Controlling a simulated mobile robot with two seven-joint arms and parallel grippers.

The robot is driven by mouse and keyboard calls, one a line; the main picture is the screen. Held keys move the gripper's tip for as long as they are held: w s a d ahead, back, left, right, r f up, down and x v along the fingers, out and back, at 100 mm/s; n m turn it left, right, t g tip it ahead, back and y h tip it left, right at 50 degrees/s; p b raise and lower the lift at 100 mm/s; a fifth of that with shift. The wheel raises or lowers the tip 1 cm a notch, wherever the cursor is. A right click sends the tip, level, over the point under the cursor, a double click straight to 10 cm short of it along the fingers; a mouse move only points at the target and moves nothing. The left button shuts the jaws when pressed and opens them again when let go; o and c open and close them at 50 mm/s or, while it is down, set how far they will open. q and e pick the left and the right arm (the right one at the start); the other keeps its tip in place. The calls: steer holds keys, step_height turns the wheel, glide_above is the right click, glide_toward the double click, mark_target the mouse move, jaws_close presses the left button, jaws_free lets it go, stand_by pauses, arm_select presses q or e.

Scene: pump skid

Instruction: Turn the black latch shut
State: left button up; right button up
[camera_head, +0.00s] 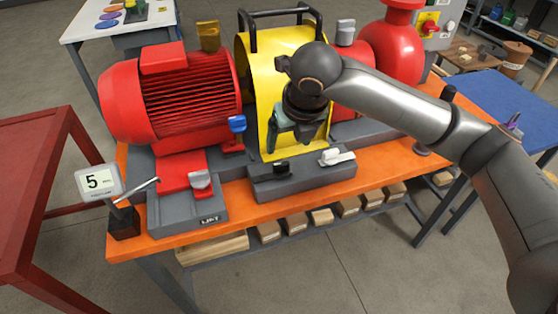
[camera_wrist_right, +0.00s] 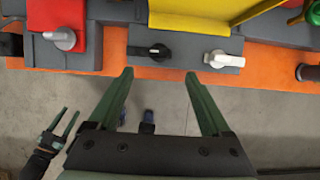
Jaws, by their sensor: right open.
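The black latch (camera_head: 282,168) sits on the front of the grey base block below the yellow guard, its handle lying roughly sideways. In the right wrist view the black latch (camera_wrist_right: 150,51) lies just beyond and between the fingertips. My right gripper (camera_head: 286,146) is open and empty, just above and behind the latch in the head view, and I see no contact. Its two green fingers (camera_wrist_right: 158,74) are spread wide in the wrist view. My left gripper (camera_wrist_right: 61,111) shows only at the lower left of the wrist view, open and empty.
A white latch (camera_head: 337,157) is close on the right, and a grey knob (camera_head: 200,179) is on the left. The yellow guard (camera_head: 262,85) and red motor (camera_head: 170,95) rise behind. A display reading 5 (camera_head: 98,182) stands at the orange bench's left end.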

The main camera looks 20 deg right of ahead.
mark_target(282, 164)
steer(key=x, duration=1.1)
steer(key=shift+w+f, duration=0.1)
jaws_close()
stand_by(0.3)
